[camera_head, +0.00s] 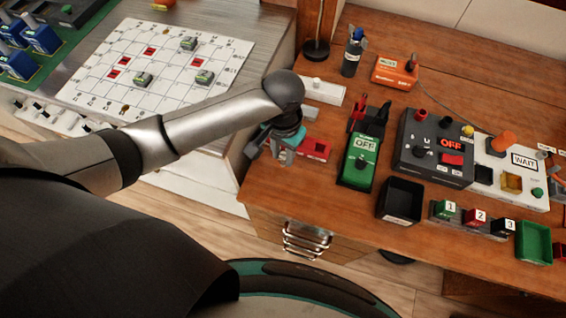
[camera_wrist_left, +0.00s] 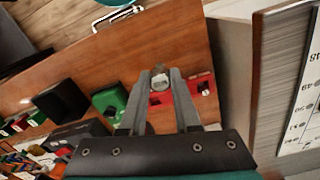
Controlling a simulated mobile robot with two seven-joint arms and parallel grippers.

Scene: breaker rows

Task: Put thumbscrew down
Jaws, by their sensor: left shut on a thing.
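My left gripper (camera_head: 272,152) reaches over the left front part of the wooden desk (camera_head: 345,215). In the left wrist view its fingers (camera_wrist_left: 160,78) are shut on a small pale grey, round-headed piece, the thumbscrew (camera_wrist_left: 160,82). The thumbscrew is hidden by the hand in the head view. A red block (camera_head: 313,149) lies on the desk just right of the gripper; it also shows behind the fingers in the left wrist view (camera_wrist_left: 203,86). I cannot tell whether the thumbscrew touches the desk or the block. My right gripper is not in view.
A green device marked OFF (camera_head: 361,160), a black tray (camera_head: 400,200) and a grey control box (camera_head: 433,148) stand to the right. A white strip (camera_head: 322,92) lies behind the gripper. A gridded white sheet (camera_head: 155,68) lies on the left table. Bare desk shows near the front edge.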

